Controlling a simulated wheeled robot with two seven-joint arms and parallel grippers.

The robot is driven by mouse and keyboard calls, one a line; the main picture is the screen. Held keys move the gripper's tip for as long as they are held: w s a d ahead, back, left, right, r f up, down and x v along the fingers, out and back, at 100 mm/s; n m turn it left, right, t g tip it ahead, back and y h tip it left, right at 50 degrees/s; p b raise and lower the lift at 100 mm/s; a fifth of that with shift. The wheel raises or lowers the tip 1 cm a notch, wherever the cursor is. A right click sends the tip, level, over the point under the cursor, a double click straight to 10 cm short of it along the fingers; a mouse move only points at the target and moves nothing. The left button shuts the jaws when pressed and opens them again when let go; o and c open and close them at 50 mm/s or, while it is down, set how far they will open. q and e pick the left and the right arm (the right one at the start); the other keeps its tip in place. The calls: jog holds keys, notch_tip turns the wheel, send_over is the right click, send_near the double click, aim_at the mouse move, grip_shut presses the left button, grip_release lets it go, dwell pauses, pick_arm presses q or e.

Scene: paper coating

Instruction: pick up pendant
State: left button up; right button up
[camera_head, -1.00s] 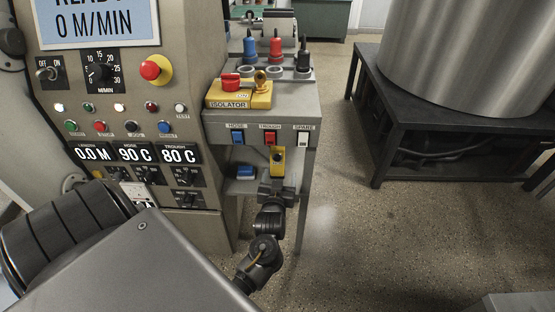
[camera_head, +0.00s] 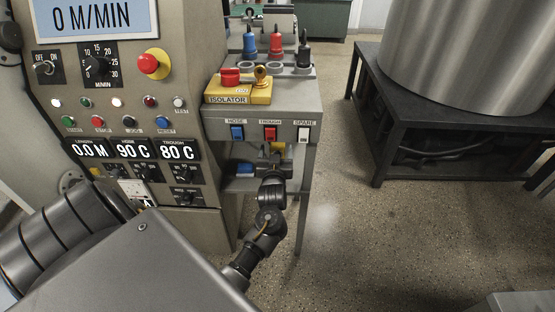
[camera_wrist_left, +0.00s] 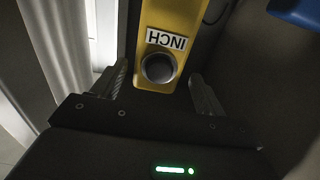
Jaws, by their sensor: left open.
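The pendant (camera_head: 278,147) is a yellow box under the front of the grey cart, below the red trough switch. Only a small part of it shows in the head view, as my left gripper (camera_head: 274,162) covers the rest. In the left wrist view the pendant (camera_wrist_left: 180,18) bears an upside-down INCH label and a round dark button. It reaches down between the two spread fingers of my left gripper (camera_wrist_left: 160,74). Gaps show on both sides, so the gripper is open and not clamped on it. My right gripper is not in view.
A blue object (camera_head: 245,169) lies on the cart's lower shelf, left of the gripper. The yellow isolator box (camera_head: 238,93) and coloured plugs sit on the cart top (camera_head: 300,92). The control panel (camera_head: 215,160) stands close on the left. Open floor (camera_head: 350,230) lies to the right.

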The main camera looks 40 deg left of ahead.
pick_arm(q)
jog(key=x, duration=0.4)
jog(key=shift+w+b, duration=0.3)
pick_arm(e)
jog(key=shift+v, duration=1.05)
pick_arm(q)
jog(key=shift+c, duration=0.2)
jog(key=c, duration=1.4)
